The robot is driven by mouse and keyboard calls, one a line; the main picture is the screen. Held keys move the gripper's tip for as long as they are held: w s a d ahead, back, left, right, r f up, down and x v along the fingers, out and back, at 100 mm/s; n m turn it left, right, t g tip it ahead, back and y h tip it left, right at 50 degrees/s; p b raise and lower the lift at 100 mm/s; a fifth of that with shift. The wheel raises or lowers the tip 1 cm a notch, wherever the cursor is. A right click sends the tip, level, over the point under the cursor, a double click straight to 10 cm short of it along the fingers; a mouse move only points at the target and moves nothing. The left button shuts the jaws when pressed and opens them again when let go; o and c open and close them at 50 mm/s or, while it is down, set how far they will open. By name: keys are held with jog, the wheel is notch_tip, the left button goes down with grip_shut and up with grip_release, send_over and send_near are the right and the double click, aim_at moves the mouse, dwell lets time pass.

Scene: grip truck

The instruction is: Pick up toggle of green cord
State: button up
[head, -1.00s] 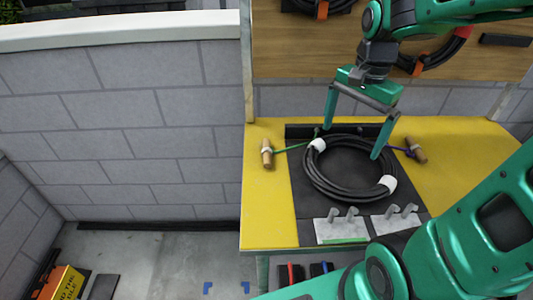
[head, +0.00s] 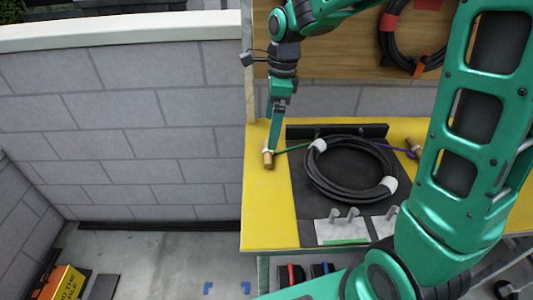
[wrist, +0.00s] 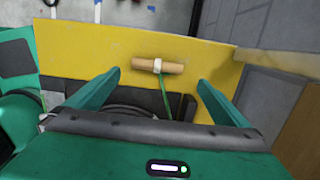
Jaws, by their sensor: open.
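The toggle of the green cord (head: 268,159) is a short tan wooden peg with a pale band at its middle. It lies on the yellow tabletop left of the black cable coil. The green cord (head: 292,148) runs from its band toward the coil. My gripper (head: 271,150) is over the toggle in the head view, its fingers overlapping there. In the wrist view my gripper (wrist: 160,80) is open, with one finger on each side, and the toggle (wrist: 158,66) lies beyond and between the fingertips. Nothing is between the fingers except the view of cord and table.
The black cable coil (head: 318,181) with white bands lies on a dark mat. A second wooden toggle (head: 413,148) on a purple cord lies to the right. Metal hooks (head: 342,217) stand at the table's front. A grey block wall (head: 120,120) is at the left.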

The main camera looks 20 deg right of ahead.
aim_at(268, 153)
jog(key=shift+s+a+f, duration=0.1)
jog(key=shift+a+f, duration=0.05)
jog(key=shift+f, duration=1.15)
jog(key=shift+w+a+f, duration=0.1)
jog(key=shift+a+f, duration=0.1)
jog(key=shift+f, duration=1.05)
jog(key=shift+s+a+f, duration=0.1)
jog(key=shift+a+f, duration=0.05)
jog(key=shift+f, duration=1.15)
jog(key=shift+c, duration=0.6)
jog(key=c, duration=0.8)
